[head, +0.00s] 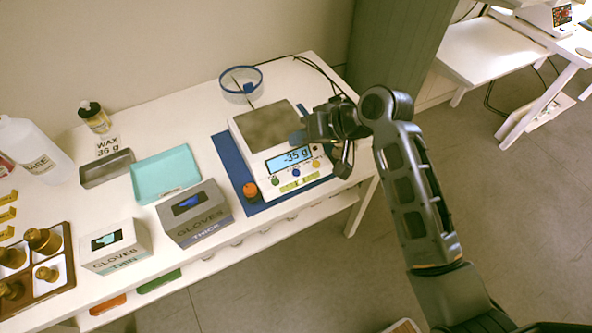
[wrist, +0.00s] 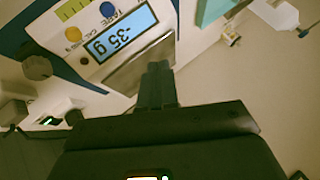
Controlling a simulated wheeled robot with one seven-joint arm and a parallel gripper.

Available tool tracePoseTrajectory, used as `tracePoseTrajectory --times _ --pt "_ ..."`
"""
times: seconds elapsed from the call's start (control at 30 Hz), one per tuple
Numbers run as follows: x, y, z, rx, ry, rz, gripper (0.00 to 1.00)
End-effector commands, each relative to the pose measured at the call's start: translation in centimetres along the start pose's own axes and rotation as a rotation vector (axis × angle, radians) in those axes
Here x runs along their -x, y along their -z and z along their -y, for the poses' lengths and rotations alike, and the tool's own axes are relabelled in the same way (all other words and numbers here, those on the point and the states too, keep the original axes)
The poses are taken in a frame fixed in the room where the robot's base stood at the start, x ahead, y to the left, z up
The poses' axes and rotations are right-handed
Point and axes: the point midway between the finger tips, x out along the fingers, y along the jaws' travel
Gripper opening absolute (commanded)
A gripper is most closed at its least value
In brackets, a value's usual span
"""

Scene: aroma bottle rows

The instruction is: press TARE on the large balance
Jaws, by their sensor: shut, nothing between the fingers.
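The large balance (head: 281,165) stands on a blue mat near the right end of the white table, and its display (head: 289,158) reads -35 g. Its front panel has a green, a blue and a yellow button. The blue button (head: 294,172) shows in the wrist view (wrist: 107,9) with a label that looks like TARE. My gripper (head: 298,137) is shut and empty, over the balance by the pan's edge, behind the display. In the wrist view its fingertips (wrist: 156,76) lie beside the display, apart from the buttons. Their exact height above the balance cannot be told.
An orange knob-like object (head: 250,190) sits left of the panel. A blue-rimmed round ring (head: 241,80) stands behind the balance. Glove boxes (head: 195,214), a teal tray (head: 165,173), a grey tray (head: 107,168), bottles and a weight box (head: 68,250) fill the left.

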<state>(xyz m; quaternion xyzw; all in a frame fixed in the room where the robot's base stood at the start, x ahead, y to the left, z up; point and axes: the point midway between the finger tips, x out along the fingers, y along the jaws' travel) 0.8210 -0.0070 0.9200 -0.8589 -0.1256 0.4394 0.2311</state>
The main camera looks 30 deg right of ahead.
Motion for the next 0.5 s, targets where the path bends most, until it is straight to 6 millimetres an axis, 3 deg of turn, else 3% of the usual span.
tracePoseTrajectory --times 0.5 --pt "-3.9 -2.9 -3.0 -0.001 -0.001 -0.001 0.0"
